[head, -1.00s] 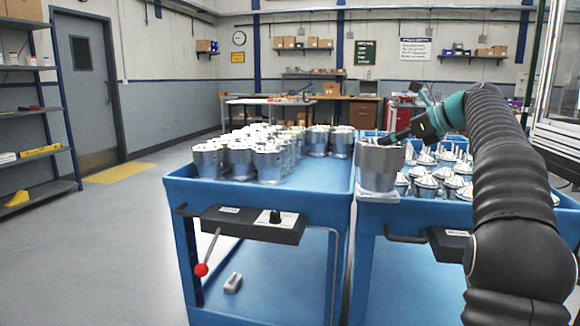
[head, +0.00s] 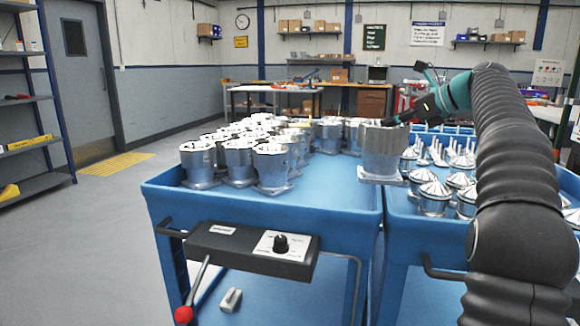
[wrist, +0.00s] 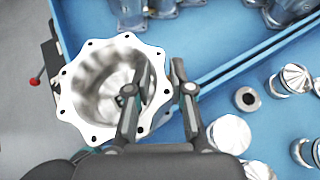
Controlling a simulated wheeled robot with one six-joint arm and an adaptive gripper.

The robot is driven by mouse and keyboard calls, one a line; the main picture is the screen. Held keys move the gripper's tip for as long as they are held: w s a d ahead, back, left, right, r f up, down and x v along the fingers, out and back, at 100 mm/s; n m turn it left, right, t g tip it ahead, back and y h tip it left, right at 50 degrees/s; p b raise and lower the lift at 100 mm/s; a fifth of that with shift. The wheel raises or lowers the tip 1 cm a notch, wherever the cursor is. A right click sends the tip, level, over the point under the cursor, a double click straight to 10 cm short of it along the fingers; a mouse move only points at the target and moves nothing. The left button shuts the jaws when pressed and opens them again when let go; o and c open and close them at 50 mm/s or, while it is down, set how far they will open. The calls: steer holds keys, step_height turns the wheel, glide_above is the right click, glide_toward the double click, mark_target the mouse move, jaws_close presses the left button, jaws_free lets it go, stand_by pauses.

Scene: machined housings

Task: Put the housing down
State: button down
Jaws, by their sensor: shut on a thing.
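A grey metal housing (head: 383,152) with a square base flange hangs from my gripper (head: 392,122) in the head view, over the gap between the two blue carts. In the wrist view, the housing (wrist: 86,92) shows its scalloped, bolt-holed rim and hollow bore. My gripper (wrist: 158,90) is shut on the housing's wall, one finger inside the bore and one outside. The left cart (head: 330,190) carries several similar housings (head: 240,160) grouped at its left and back. Whether the held housing touches a cart edge cannot be told.
The left cart's right front top is bare. The right cart (head: 425,232) holds several cone-topped metal parts (head: 434,196). A control box (head: 250,248) and a red-knobbed lever (head: 184,314) stick out at the left cart's front.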

steer(key=shift+m+h, duration=0.4)
steer(key=s+b, duration=0.2)
steer(key=s+a+b, duration=0.1)
steer(key=s+b, duration=0.1)
steer(key=shift+f, duration=0.1)
steer(key=shift+s+a, duration=0.2)
steer(key=shift+s, duration=0.05)
steer(key=shift+a+f+b, duration=0.15)
steer(key=shift+a+b, duration=0.1)
steer(key=shift+b, duration=0.2)
steer(key=w+a+f+b, duration=0.6)
steer(key=a+f, duration=0.3)
steer(key=f, duration=0.1)
steer(key=shift+f, duration=0.15)
steer(key=shift+a+f, duration=0.15)
steer(key=c, duration=1)
jaws_free()
steer(key=shift+f, duration=0.1)
